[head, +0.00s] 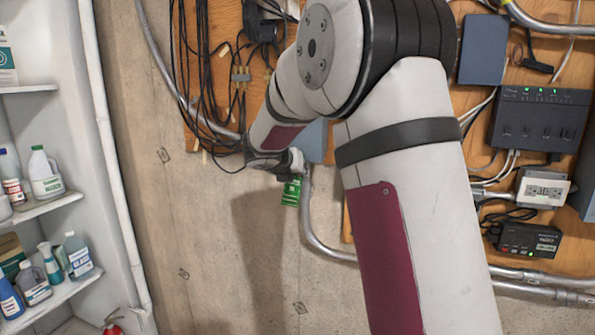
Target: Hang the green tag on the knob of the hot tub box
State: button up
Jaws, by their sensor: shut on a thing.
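The green tag (291,193) hangs just below my gripper (288,170), in front of the concrete wall near the lower edge of the wooden board. My gripper is shut on the tag, and its fingers are small and partly hidden by my wrist. A blue-grey box (315,141) shows just right of my gripper, with a conduit running down below it; my arm covers much of it. No knob and no readable label show on it, so I cannot tell whether it is the hot tub box.
Black cables (205,75) hang on the board at the left. A bent conduit (322,246) runs below right. Another blue-grey box (482,49), a black network unit (540,120) and an outlet (543,188) are at right. A bottle shelf (45,205) stands at left.

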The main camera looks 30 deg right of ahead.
dwell(0.3)
jog(key=o, duration=0.9)
jog(key=shift+c, duration=0.2)
jog(key=shift+r, duration=0.1)
jog(key=shift+w+r+p, duration=0.2)
jog(key=shift+r+p, duration=1.65)
jog(key=shift+r, duration=0.5)
jog(key=shift+s+a+r, duration=0.15)
jog(key=shift+s+r, duration=0.05)
jog(key=shift+r, duration=0.2)
jog(key=shift+s+r, duration=0.1)
jog(key=shift+s, duration=0.05)
jog(key=shift+w+f, duration=0.2)
jog(key=shift+f, duration=0.15)
jog(key=shift+f, duration=0.1)
